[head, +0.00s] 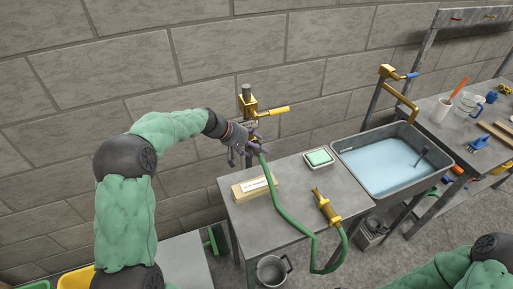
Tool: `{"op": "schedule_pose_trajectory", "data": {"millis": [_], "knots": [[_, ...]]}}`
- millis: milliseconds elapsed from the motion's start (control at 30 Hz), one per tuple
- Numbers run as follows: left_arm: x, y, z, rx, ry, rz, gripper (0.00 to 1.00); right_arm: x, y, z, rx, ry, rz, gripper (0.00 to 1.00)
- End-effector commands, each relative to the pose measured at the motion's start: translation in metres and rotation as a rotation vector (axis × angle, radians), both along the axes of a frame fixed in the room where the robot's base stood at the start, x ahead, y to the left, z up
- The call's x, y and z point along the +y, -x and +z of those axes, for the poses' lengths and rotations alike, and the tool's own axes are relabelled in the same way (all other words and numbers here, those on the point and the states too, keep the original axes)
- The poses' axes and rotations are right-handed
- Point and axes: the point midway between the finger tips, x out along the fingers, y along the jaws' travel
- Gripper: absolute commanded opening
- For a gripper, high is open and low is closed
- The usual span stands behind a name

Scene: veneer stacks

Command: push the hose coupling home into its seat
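The green hose (278,196) rises from the table to my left gripper (255,143). The gripper's fingers, with purplish tips, appear closed around the hose's upper end, so the coupling there is largely hidden. This is just below the brass tap (247,104) with its yellow lever (273,112), on an upright post by the wall. I cannot tell how far the coupling sits in its seat. The hose's other end has a brass spray nozzle (327,207) lying on the table. My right arm shows at the lower right, but its gripper is out of view.
The metal table (290,240) carries a wooden block (254,187) and a dish with a green sponge (319,158). To the right are a water-filled sink (345,152) and a bench with cups and tools. A bucket (271,271) stands below the table's front. The stone wall is close behind.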

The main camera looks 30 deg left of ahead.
Motion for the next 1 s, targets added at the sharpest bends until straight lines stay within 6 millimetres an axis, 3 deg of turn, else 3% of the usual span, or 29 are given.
{"op": "schedule_pose_trajectory", "data": {"millis": [433, 1000], "knots": [[0.004, 0.005, 0.006, 0.001, 0.002, -0.002, 0.76, 0.000, 0.000, 0.000, 0.000, 0.000, 0.000, 0.72], [0.056, 0.053, 0.073, 0.001, 0.000, 0.001, 0.76, 0.000, 0.000, 0.000, 0.000, 0.000, 0.000, 0.72]]}}
